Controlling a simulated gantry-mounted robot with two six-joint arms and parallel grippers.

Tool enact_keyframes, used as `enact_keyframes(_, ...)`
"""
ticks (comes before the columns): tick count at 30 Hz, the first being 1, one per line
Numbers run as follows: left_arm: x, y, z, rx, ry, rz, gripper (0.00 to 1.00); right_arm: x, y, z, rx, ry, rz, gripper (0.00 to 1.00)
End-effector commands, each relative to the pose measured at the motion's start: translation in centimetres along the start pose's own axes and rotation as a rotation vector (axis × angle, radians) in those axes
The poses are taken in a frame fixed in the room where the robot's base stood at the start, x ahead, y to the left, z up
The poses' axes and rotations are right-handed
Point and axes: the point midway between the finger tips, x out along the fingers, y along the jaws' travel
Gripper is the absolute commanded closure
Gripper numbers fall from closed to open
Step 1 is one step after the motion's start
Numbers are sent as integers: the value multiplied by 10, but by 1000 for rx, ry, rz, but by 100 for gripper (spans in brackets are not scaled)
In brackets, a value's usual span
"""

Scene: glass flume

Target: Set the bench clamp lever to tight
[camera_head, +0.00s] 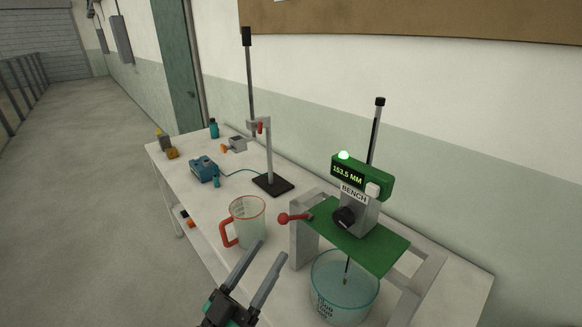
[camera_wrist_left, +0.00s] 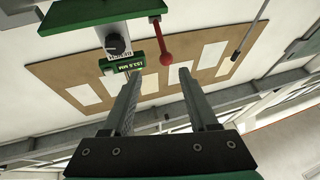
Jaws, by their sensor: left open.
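The bench clamp lever is a short red rod with a round red knob (camera_head: 284,218). It sticks out to the left from the green plate (camera_head: 380,254) of the bench stand. In the left wrist view the lever (camera_wrist_left: 163,48) shows beyond the fingertips, its knob toward the gap between them. My left gripper (camera_head: 270,249) is open and empty, below and in front of the knob, apart from it. It also shows in the left wrist view (camera_wrist_left: 160,74). My right gripper is not in view.
A gauge with a lit green lamp and display (camera_head: 348,174) stands on the plate. A glass water bowl (camera_head: 330,298) is beneath it. A red-handled jug (camera_head: 248,212) stands left of the lever. A clamp stand (camera_head: 270,160) and blue box (camera_head: 203,168) are farther back.

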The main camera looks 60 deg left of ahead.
Motion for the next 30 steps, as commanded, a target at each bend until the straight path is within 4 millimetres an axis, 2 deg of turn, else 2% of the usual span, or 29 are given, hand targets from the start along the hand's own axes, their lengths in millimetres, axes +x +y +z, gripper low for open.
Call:
enact_keyframes(1, 0, -5, -5, 10, -27, -14, 41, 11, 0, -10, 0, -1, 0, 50)
enact_keyframes(7, 0, -10, -2, 14, -29, -24, 41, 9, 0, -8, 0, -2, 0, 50)
enact_keyframes(10, 7, -10, -3, 15, -28, -24, 41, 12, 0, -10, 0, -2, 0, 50)
enact_keyframes(14, 30, -10, -5, 13, -27, -24, 41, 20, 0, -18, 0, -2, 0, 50)
enact_keyframes(18, 63, -10, -5, 13, -25, -23, 41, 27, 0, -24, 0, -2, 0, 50)
enact_keyframes(24, 100, -12, 0, 13, -27, -23, 41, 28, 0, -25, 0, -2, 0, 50)
enact_keyframes(30, 115, -12, 2, 14, -29, -23, 41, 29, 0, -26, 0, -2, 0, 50)
